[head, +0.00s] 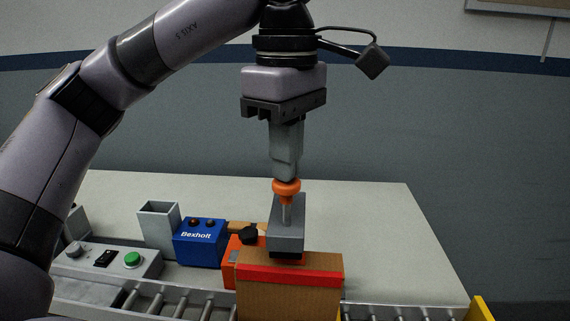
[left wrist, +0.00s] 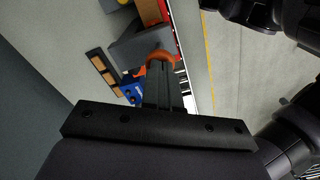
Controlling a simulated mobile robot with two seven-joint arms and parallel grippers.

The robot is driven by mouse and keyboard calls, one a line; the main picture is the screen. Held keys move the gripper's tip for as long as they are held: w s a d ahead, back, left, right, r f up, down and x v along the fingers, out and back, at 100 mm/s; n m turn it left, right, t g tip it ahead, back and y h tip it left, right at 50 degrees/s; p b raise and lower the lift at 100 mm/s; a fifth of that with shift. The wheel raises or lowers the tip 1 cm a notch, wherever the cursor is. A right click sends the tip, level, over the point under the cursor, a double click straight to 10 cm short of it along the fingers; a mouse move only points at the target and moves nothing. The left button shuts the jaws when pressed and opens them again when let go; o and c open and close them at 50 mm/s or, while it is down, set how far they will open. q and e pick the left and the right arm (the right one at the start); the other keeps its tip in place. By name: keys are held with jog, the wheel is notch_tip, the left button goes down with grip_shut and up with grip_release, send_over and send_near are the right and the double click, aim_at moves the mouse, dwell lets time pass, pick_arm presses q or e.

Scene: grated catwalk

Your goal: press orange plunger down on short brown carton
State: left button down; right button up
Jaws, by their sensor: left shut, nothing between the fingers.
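The short brown carton (head: 290,292) with red tape along its top edge stands at the front middle in the head view. A grey block-shaped device (head: 286,240) is at its top, with the orange plunger (head: 287,188) on a thin metal rod rising from it. My left gripper (head: 286,176) points straight down with its fingers shut and empty, the tips at the top of the orange plunger. In the left wrist view the plunger (left wrist: 160,57) shows as an orange ring just past the fingertips, partly hidden by them. My right gripper is not clearly identifiable.
A blue box (head: 200,242), an open grey bin (head: 159,226) and a control box with a green button (head: 132,260) stand left of the carton. A roller conveyor (head: 170,297) runs along the front. The pale table (head: 390,230) is clear at right.

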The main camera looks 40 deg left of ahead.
pick_arm(q)
jog(key=shift+r+p, duration=1.3)
jog(key=shift+r, duration=0.2)
jog(key=shift+r+p, duration=0.3)
jog(key=shift+r, duration=0.9)
notch_tip(320, 180, up, 2)
jog(key=shift+r, duration=0.1)
